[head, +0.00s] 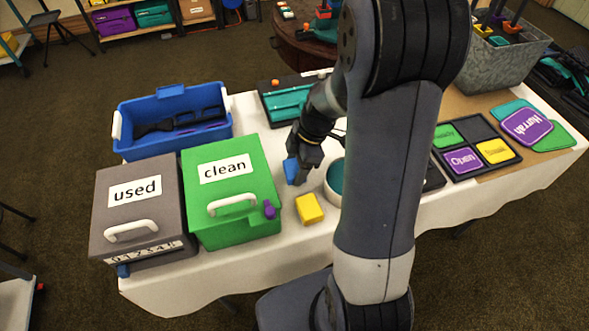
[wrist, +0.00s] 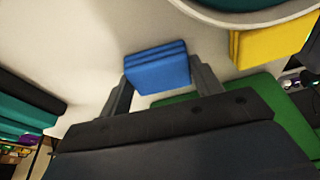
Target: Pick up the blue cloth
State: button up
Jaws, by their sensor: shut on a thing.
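The blue cloth (wrist: 157,68) is a small folded stack held between the two fingers of my gripper (wrist: 160,85) in the wrist view. In the head view the blue cloth (head: 291,171) hangs at the tips of my gripper (head: 297,162), just right of the green box. My gripper is shut on it. The white table shows behind the cloth in the wrist view; I cannot tell how high the cloth is above it.
The green "clean" box (head: 232,190) and grey "used" box (head: 140,210) stand at left, a blue bin (head: 172,120) behind them. A yellow folded cloth (head: 309,209) lies near the front edge. A round white container (head: 334,184) stands beside my gripper, partly hidden by my arm.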

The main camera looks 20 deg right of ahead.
aim_at(296, 167)
notch_tip(296, 167, up, 10)
jog(key=p, duration=0.1)
dwell(0.4)
jog(key=o, duration=0.4)
jog(key=c, duration=0.3)
jog(key=shift+r, duration=0.1)
